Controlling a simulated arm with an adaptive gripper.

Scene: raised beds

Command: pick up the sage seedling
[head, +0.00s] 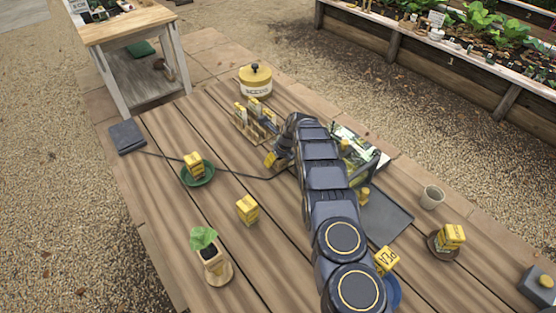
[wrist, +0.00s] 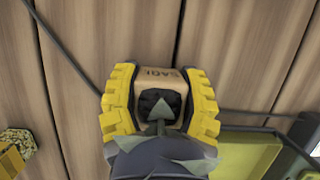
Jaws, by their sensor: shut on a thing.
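In the wrist view, the sage seedling (wrist: 158,77) is a small tan pot with dark soil, grey-green leaves and lettering that reads like "SAGE". The yellow-padded fingers of my gripper (wrist: 161,100) are shut on the pot from both sides. Its leaves point toward the camera. I cannot tell whether its base touches the table. In the head view my gripper (head: 274,159) is low over the table's middle, beside the wooden rack, and my arm hides the seedling there.
A leafy plant (head: 204,243) in a pot stands at the table's front left. A wooden rack (head: 262,133) and a yellow-lidded tin (head: 256,88) stand behind my gripper. A cable (head: 238,171) crosses the wood. A grey tray (head: 388,222) lies right.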

